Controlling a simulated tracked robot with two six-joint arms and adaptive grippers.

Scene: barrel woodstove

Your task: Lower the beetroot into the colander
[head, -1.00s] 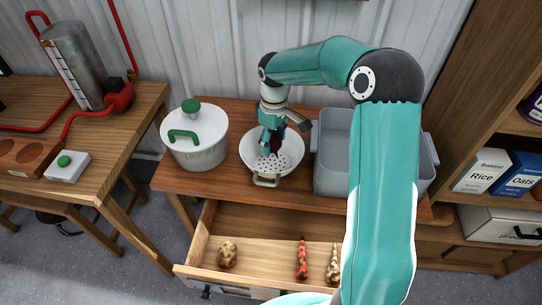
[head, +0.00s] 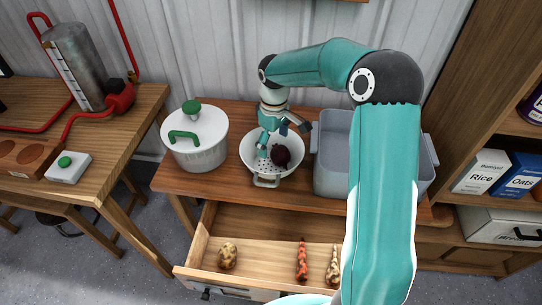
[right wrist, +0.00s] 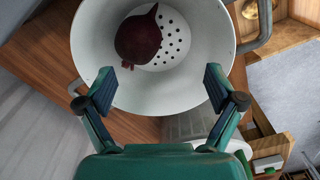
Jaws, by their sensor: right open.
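The dark red beetroot (head: 280,155) rests inside the white colander (head: 254,158), toward its right side in the head view. In the right wrist view the beetroot (right wrist: 139,40) lies against the perforated inside of the colander (right wrist: 205,30), apart from both fingers. My right gripper (head: 275,140) is over the colander, pointing down. In the right wrist view it (right wrist: 165,85) is open with nothing between its fingertips. My left gripper is not in view.
A white lidded pot (head: 205,150) stands left of the colander and a grey bin (head: 335,170) stands close on its right. Below, an open drawer (head: 265,245) holds a potato-like vegetable (head: 228,256) and two knobbly roots (head: 302,260).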

